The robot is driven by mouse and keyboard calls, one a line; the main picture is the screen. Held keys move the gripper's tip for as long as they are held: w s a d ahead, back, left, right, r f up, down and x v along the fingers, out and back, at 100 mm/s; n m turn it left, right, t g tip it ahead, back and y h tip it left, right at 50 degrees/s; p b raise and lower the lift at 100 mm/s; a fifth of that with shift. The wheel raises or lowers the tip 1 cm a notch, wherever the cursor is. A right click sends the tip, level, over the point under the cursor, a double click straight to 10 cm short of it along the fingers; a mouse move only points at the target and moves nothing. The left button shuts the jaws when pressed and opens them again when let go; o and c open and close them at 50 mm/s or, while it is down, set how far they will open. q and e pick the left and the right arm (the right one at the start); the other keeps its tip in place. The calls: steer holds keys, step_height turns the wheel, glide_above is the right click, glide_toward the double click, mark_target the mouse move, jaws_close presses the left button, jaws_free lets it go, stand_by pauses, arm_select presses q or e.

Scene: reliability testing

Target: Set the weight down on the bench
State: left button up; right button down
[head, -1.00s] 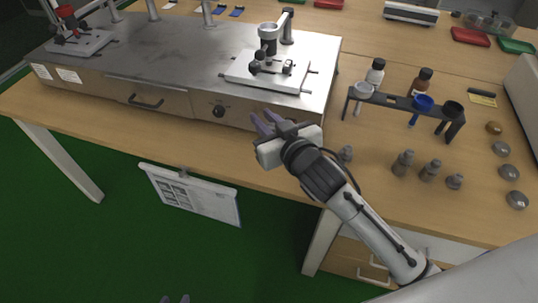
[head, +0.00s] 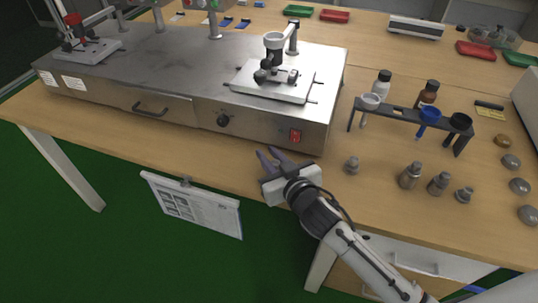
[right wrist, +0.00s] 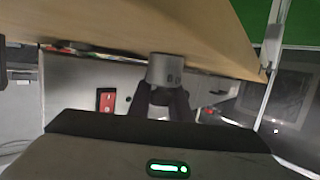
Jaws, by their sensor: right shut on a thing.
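My right gripper (head: 268,160) is over the front part of the wooden bench (head: 236,165), just in front of the steel cabinet. It is shut on a grey metal weight (right wrist: 165,70), which shows between the fingers in the right wrist view. In that view the bench (right wrist: 200,30) fills the top of the picture, and the weight's end is at or very close to its surface; I cannot tell if they touch. In the head view the gripper hides the weight. My left gripper is not in view.
Several other weights (head: 411,175) stand to the right, the nearest a small one (head: 351,165). Behind are the steel cabinet (head: 180,110) with a red switch (head: 295,136) and a dark rack (head: 400,110) with bottles. The bench front left of my gripper is clear.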

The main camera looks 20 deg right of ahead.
steer(key=c, duration=1.6)
jaws_free()
steer(key=shift+c, duration=0.2)
steer(key=shift+s+r, duration=0.1)
steer(key=shift+r, duration=0.1)
steer(key=v, duration=1.2)
steer(key=shift+f+p, duration=0.1)
steer(key=shift+p, duration=0.25)
